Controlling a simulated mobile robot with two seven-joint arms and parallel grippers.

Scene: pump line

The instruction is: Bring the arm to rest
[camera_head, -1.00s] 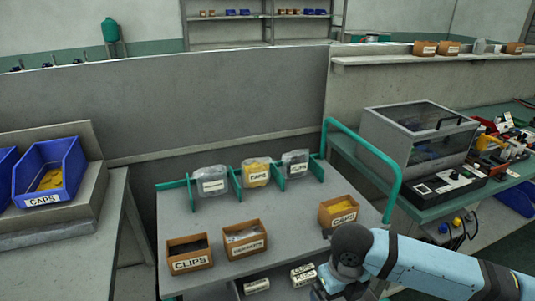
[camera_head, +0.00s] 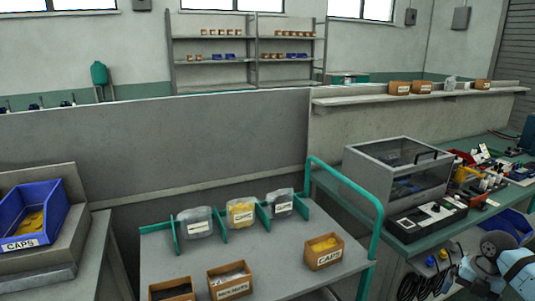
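My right arm (camera_head: 505,262) shows only as light blue and dark grey links at the lower right corner, in front of the green bench. Its gripper is not in the frame. My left arm and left gripper are not in the frame either. A grey cart (camera_head: 258,252) with a green handle stands in the lower middle, apart from the visible part of my arm.
On the cart are three bags (camera_head: 241,211) between green dividers, a CAPS box (camera_head: 324,251) and two more boxes. A blue CAPS bin (camera_head: 32,215) stands at left. A clear-lidded machine (camera_head: 397,172) sits on the right bench.

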